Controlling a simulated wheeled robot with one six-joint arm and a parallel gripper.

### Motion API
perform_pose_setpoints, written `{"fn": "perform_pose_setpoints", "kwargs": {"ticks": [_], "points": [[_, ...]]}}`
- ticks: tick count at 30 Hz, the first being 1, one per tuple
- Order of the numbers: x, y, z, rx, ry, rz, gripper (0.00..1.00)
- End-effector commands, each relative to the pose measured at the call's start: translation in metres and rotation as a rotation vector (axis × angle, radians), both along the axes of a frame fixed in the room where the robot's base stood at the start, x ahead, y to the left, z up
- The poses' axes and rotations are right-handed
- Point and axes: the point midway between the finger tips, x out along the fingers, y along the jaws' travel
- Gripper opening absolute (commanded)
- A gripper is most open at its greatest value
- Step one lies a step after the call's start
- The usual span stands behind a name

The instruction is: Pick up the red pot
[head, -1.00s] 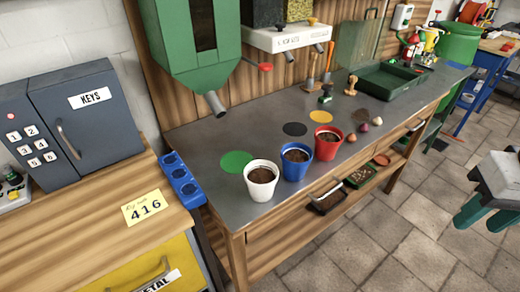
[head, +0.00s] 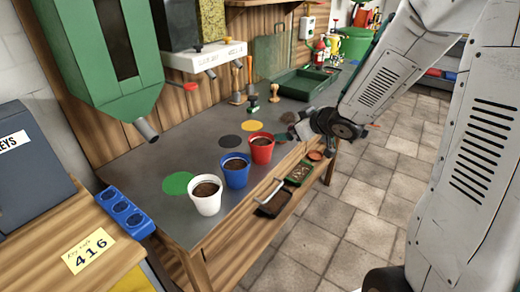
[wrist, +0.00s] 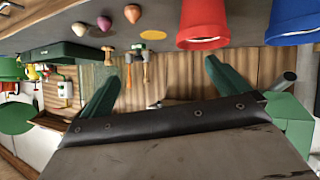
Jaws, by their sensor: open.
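The red pot (head: 261,150) stands upright on the grey bench top (head: 130,168), filled with dark soil. It ends a row with the blue pot (head: 236,174) and the white pot (head: 206,199). My gripper (head: 287,128) is just right of the red pot, apart from it, partly hidden by my own wrist. In the wrist view, which is upside down, my gripper's two green fingers (wrist: 160,70) are spread with nothing between them. The red pot (wrist: 203,25) shows at the top, beyond the right finger, with the blue pot (wrist: 293,22) to its right.
Green (head: 178,184), black (head: 230,141) and yellow (head: 252,126) discs lie on the bench. A green hopper (head: 100,60) with a spout hangs over its left part. A green tray (head: 299,82) and hand tools stand behind. Tiled floor is open at the right.

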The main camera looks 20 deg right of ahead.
Motion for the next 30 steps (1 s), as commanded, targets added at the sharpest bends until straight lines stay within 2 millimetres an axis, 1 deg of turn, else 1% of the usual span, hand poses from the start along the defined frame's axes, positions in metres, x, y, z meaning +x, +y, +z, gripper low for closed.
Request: {"fn": "perform_pose_setpoints", "kwargs": {"ticks": [1, 3, 6, 11, 20, 24, 27, 30], "points": [[0.003, 0.007, -0.015, 0.053, -0.012, 0.059, 1.00], [0.005, 0.020, -0.025, 0.122, -0.035, 0.138, 1.00], [0.002, 0.032, -0.034, 0.201, -0.054, 0.218, 1.00], [0.003, 0.044, -0.041, 0.259, -0.067, 0.273, 1.00], [0.027, 0.067, -0.054, 0.261, -0.068, 0.277, 1.00], [0.042, 0.080, -0.062, 0.261, -0.068, 0.277, 1.00], [0.050, 0.086, -0.067, 0.259, -0.068, 0.276, 1.00], [0.054, 0.088, -0.068, 0.259, -0.070, 0.274, 1.00]]}}
